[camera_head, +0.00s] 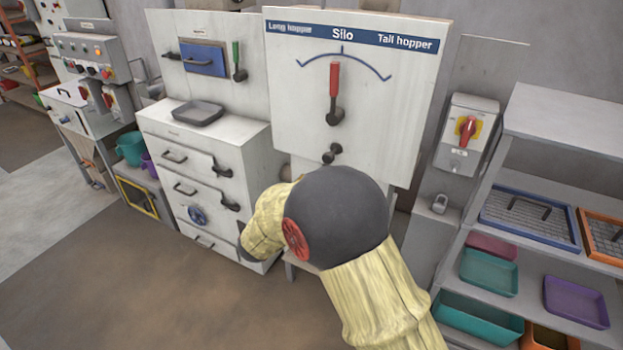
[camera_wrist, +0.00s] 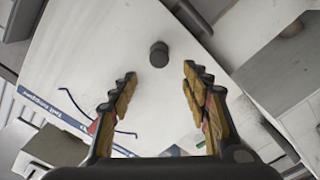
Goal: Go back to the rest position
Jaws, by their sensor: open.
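My gripper (camera_wrist: 157,76) is open in the wrist view, its two fingers spread apart with nothing between the tips. It faces the white Silo panel (camera_wrist: 100,40), and a dark round knob (camera_wrist: 158,53) shows just beyond the fingertips. I cannot tell whether the fingers touch anything. In the head view, the Silo panel (camera_head: 290,100) carries a red-handled lever (camera_head: 334,80) standing upright, pointing to the middle of the arc between "Long hopper" and "Tall hopper". The knob (camera_head: 330,152) sits below the lever. My arm hides my gripper in this view.
A white drawer cabinet (camera_head: 240,142) with a grey tray (camera_head: 198,113) on top stands left of my arm. A switch box (camera_head: 467,135) with a red handle and a shelf (camera_head: 560,120) of trays are at right. Brown floor (camera_head: 110,270) is clear at lower left.

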